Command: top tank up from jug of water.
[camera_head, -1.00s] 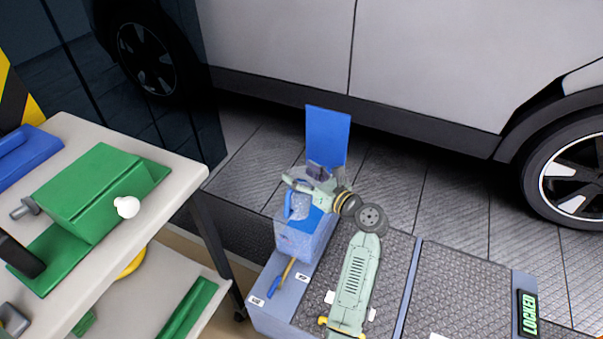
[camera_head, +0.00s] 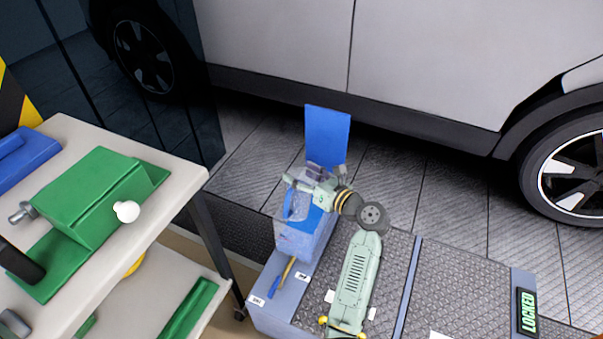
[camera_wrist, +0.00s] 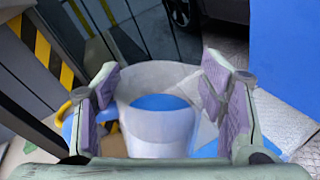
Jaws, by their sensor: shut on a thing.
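The tank (camera_head: 298,243) is a pale blue box on the grey platform, with its blue lid (camera_head: 328,138) standing open at the back. The clear jug (camera_head: 299,205) with a blue handle (camera_head: 288,204) is over the tank's top. My gripper (camera_head: 318,184) is shut on the jug near its rim. In the wrist view my gripper (camera_wrist: 163,108) has its purple pads on either side of the jug (camera_wrist: 160,132), and blue shows inside it. I cannot tell the jug's exact tilt or whether water is flowing; the tank's opening is mostly hidden.
A workbench (camera_head: 170,168) with a green machine (camera_head: 95,200) stands at left. A silver car (camera_head: 420,60) is behind. A short tool with a blue end (camera_head: 274,287) lies before the tank. A "LOCKED" sign (camera_head: 527,312) is at right.

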